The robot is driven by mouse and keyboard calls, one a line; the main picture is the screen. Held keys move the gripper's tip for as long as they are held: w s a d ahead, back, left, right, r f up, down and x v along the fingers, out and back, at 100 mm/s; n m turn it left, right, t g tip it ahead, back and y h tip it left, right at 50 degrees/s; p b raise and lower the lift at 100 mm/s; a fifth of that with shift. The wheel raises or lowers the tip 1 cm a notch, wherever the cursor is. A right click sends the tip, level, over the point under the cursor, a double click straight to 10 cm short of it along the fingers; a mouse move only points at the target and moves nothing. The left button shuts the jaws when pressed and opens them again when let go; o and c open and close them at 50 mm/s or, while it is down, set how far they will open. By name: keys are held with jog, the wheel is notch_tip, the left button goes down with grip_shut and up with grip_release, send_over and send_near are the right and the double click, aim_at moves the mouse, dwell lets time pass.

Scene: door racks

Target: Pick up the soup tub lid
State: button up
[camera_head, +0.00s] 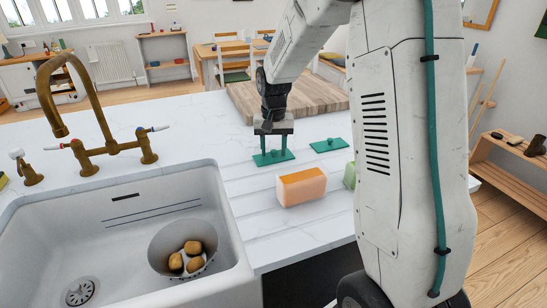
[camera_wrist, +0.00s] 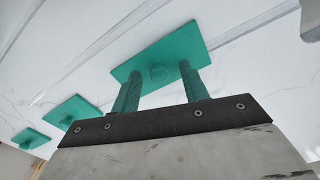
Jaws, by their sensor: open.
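A teal rectangular lid (camera_head: 275,160) with a round knob lies flat on the white counter below my gripper (camera_head: 274,150). In the wrist view the same lid (camera_wrist: 165,45) is ahead of my gripper (camera_wrist: 161,72). My two teal fingers are open, one on each side of the knob with a gap. I cannot tell how far the fingertips are above the plate. A second teal lid (camera_head: 329,145) lies to the right; the wrist view shows two more alike, one nearer (camera_wrist: 73,110) and one farther (camera_wrist: 30,138). I see no label telling which is the soup tub's.
An orange and white tub (camera_head: 301,188) stands in front of the lid. A green object (camera_head: 349,176) is partly hidden by my arm. A wooden board (camera_head: 320,97) lies behind. A sink (camera_head: 215,190) with a colander (camera_head: 168,250) holding several potatoes is at left.

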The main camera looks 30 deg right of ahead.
grip_shut()
jog(key=shift+r, duration=0.15)
